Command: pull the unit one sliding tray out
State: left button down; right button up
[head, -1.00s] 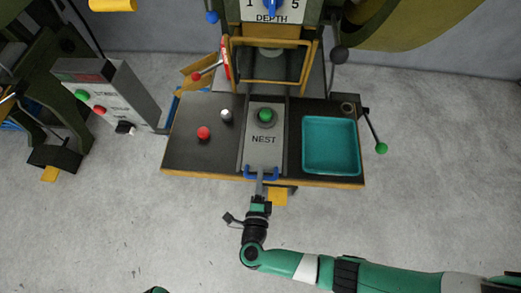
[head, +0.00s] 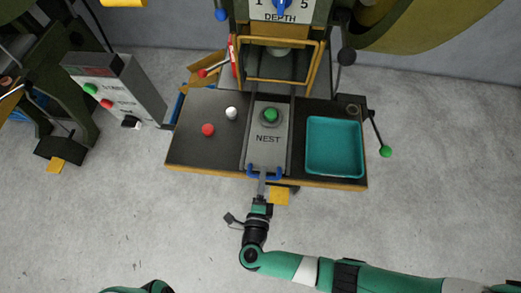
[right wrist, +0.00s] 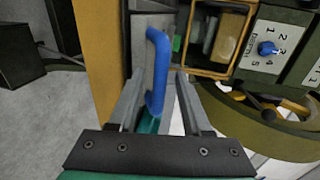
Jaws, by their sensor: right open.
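The grey sliding tray (head: 262,153), marked NEST, lies in a slot in the middle of the dark bench. A round piece with a green top (head: 270,115) is on it. A blue handle (head: 265,174) is at its front edge, over the bench's front. My right gripper (head: 263,188) is at this handle from the front. In the right wrist view the blue handle (right wrist: 157,70) stands between its two open grey fingers, with gaps visible beside it. Whether a finger touches it I cannot tell. My left gripper is out of view.
A teal bin (head: 334,147) sits right of the tray. A yellow frame (head: 281,62) stands behind the tray. The floor in front is clear.

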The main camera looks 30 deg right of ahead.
jog(key=p+v, duration=0.1)
jog(key=v, duration=1)
jog(key=shift+w+d+p, duration=0.1)
jog(key=shift+p, duration=0.2)
